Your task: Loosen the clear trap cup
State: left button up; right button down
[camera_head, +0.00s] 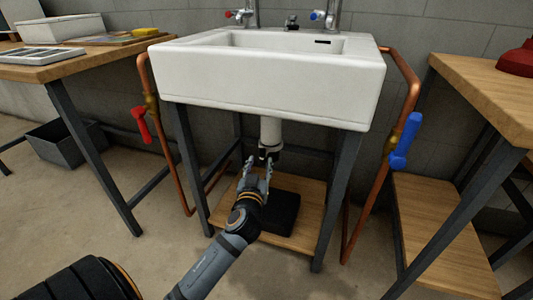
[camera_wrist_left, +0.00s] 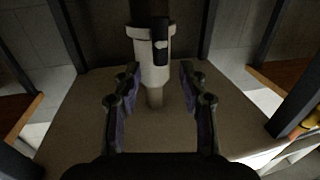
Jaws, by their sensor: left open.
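A white drain pipe (camera_head: 271,130) hangs below the white sink (camera_head: 265,85), with a dark fitting (camera_head: 268,152) at its lower end. My left gripper (camera_head: 257,168) is below the sink, its open fingers pointing up at this fitting. In the left wrist view a pale collar with a black strip (camera_wrist_left: 145,68) and a narrower stub (camera_wrist_left: 155,97) appear between and beyond the open left gripper (camera_wrist_left: 160,85). Gaps show on both sides, and the fingers hold nothing. I cannot clearly make out the clear trap cup's wall. My right gripper is not in view.
Copper pipes with a red valve handle (camera_head: 141,124) and a blue valve handle (camera_head: 405,141) flank the sink. Dark stand legs (camera_head: 340,195) stand around my left arm. A black tray (camera_head: 281,212) lies on the low wooden shelf (camera_head: 305,228). Workbenches stand on both sides.

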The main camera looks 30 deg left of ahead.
aim_at(262, 154)
pick_arm(q)
jog(key=b+x, duration=0.1)
jog(key=x, duration=0.5)
jog(key=shift+w+a, duration=0.2)
jog(key=shift+w, duration=0.1)
grip_shut()
